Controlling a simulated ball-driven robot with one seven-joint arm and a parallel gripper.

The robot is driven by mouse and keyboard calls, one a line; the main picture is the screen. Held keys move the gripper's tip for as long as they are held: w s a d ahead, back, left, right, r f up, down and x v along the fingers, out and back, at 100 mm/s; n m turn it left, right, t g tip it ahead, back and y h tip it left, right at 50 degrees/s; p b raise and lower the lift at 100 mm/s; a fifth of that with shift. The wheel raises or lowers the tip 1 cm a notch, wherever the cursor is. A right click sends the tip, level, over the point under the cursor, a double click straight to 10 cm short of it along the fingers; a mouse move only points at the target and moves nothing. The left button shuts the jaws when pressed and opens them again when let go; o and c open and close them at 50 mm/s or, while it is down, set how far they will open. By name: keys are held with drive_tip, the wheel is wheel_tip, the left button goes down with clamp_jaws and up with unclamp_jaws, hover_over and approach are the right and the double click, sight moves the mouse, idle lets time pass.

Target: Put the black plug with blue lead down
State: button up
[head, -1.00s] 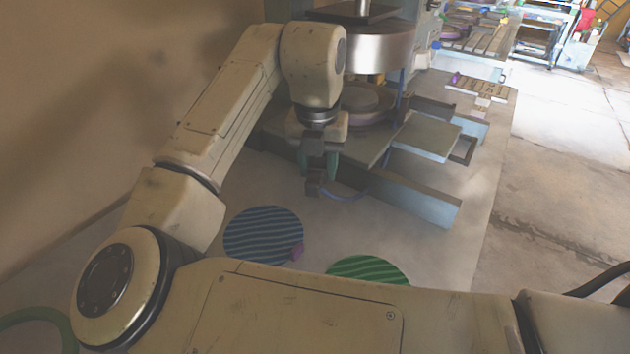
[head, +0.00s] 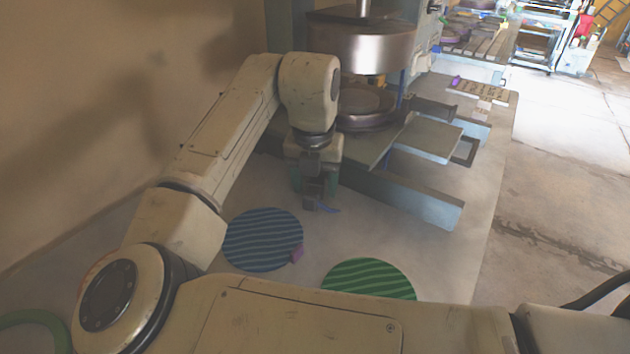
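My gripper (head: 315,188) is above the grey table surface, in front of the press and behind the blue striped disc. Its greenish fingers are on either side of the black plug (head: 311,203), which shows as a small dark block low at the fingertips. The gripper appears shut on it. The blue lead (head: 329,209) comes out of the plug to the right, and only a short piece shows. The gap between the plug's underside and the table is hard to judge.
The blue striped disc (head: 262,240) has a purple block (head: 297,253) at its right edge. A green striped disc (head: 368,279) lies to the right and nearer. The press (head: 362,50) with its lower plate (head: 365,105) and a grey side rail (head: 420,198) stand behind. Bare table lies right of the discs.

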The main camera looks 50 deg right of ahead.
sight(315, 186)
drive_tip(key=shift+o, duration=0.6)
drive_tip(key=shift+r, duration=0.15)
drive_tip(key=shift+r, duration=0.25)
drive_tip(key=r, duration=0.2)
drive_tip(key=r+p, duration=0.1)
drive_tip(key=r, duration=0.1)
drive_tip(key=r+p, duration=0.1)
drive_tip(key=r, duration=0.2)
drive_tip(key=shift+s+a, duration=0.2)
drive_tip(key=shift+a, duration=0.15)
